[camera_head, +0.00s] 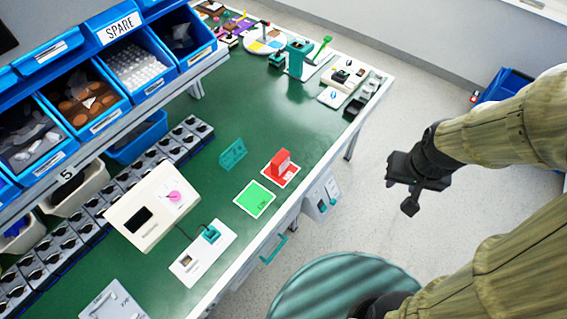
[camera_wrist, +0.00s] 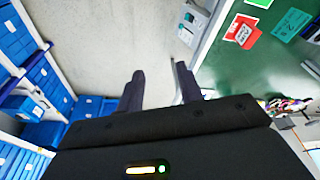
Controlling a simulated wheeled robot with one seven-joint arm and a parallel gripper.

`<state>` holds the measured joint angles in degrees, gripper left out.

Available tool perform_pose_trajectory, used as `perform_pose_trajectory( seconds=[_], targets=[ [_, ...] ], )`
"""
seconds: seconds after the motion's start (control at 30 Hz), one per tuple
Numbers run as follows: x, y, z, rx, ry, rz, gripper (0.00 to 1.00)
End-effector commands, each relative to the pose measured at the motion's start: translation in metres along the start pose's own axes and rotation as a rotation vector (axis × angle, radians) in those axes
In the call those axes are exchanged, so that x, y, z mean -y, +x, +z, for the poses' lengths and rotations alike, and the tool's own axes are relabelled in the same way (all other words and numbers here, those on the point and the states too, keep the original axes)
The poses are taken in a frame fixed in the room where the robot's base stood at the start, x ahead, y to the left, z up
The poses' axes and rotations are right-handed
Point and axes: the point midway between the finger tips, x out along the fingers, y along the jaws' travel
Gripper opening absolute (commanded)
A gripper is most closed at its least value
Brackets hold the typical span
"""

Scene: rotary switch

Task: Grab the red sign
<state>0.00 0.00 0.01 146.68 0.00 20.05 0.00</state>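The red sign (camera_head: 281,163) is a small red block standing upright on a red-and-white card (camera_head: 288,175) near the front edge of the green table. It also shows in the wrist view (camera_wrist: 243,33), at the upper right, beyond the table edge. My gripper (camera_head: 409,196) hangs over the floor to the right of the table, well apart from the sign. In the wrist view my gripper (camera_wrist: 160,85) has its two dark fingers spread, with only floor showing between them.
A green card (camera_head: 255,199) lies beside the red card, and a teal sign (camera_head: 232,154) stands behind. Blue bins (camera_head: 110,80) line the shelf at left. The floor (camera_head: 400,110) around my gripper is clear.

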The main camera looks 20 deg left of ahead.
Motion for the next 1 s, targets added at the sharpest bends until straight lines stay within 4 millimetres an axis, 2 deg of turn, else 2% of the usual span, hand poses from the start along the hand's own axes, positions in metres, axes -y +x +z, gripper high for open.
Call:
perform_pose_trajectory(
  seconds=[0.03, 0.17, 0.27, 0.3, 0.37, 0.67, 0.8, 1.0],
  targets=[
    [0.0, 0.0, 0.0, 0.0, 0.0, 0.0, 0.38],
    [0.0, 0.006, 0.001, 0.007, 0.007, 0.001, 0.64],
    [0.002, 0.026, 0.003, 0.03, 0.028, 0.001, 0.83],
    [0.003, 0.038, 0.004, 0.045, 0.043, 0.001, 0.91],
    [0.006, 0.059, 0.007, 0.072, 0.07, -0.002, 0.93],
    [0.035, 0.189, 0.032, 0.24, 0.285, -0.083, 0.93],
    [0.059, 0.243, 0.046, 0.321, 0.408, -0.159, 0.93],
    [0.101, 0.306, 0.064, 0.442, 0.61, -0.301, 0.93]
  ],
)
